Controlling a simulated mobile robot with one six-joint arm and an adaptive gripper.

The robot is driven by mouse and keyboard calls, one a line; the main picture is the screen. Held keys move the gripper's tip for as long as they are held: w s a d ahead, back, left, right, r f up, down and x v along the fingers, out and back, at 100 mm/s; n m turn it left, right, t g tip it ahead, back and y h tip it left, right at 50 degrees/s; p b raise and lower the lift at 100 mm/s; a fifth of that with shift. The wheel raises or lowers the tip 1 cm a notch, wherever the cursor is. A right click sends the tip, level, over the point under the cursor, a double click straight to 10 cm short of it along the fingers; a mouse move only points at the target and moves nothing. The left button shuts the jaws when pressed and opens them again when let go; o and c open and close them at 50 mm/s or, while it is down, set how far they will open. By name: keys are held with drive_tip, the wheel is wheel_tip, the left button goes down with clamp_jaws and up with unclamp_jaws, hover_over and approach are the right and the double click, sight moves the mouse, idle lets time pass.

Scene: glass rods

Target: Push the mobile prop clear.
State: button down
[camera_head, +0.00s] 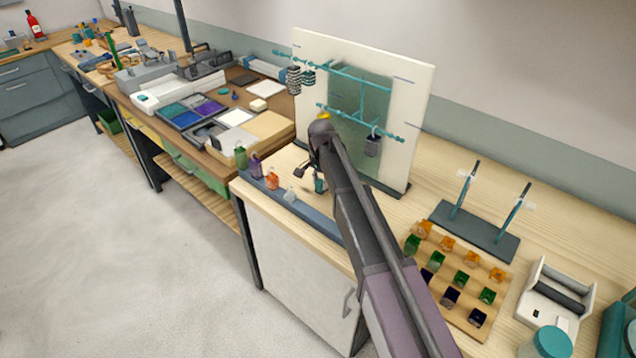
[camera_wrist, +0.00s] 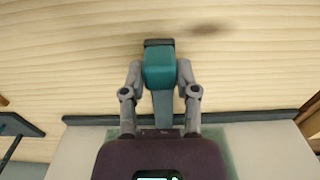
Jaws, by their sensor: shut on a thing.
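A teal block with a dark end, which I take to be the prop (camera_wrist: 160,68), is between the fingers of my gripper (camera_wrist: 160,88) in the wrist view. The fingers are shut on it. In the head view my gripper (camera_head: 311,176) is low in front of the white board (camera_head: 412,95), with a small teal part (camera_head: 320,185) beside it. Whether the prop touches the bench is unclear. The mobile of teal rods (camera_head: 362,76) is in front of the board's grey-green panel. Dark patterned pieces (camera_head: 294,79) hang at its left and a grey one (camera_head: 373,146) lower right. My arm hides part of the board.
Small coloured bottles (camera_head: 272,181) stand along a blue-grey strip at the bench's front edge, close to my gripper. Right of my arm are a wooden tray of coloured glass pieces (camera_head: 462,305), a dark stand with two upright rods (camera_head: 475,232) and a white box (camera_head: 548,292).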

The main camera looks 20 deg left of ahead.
drive_tip(key=shift+c, duration=1.8)
unclamp_jaws()
drive_tip(key=shift+w, duration=0.3)
drive_tip(key=shift+s+r, duration=0.1)
drive_tip(key=shift+s, duration=0.05)
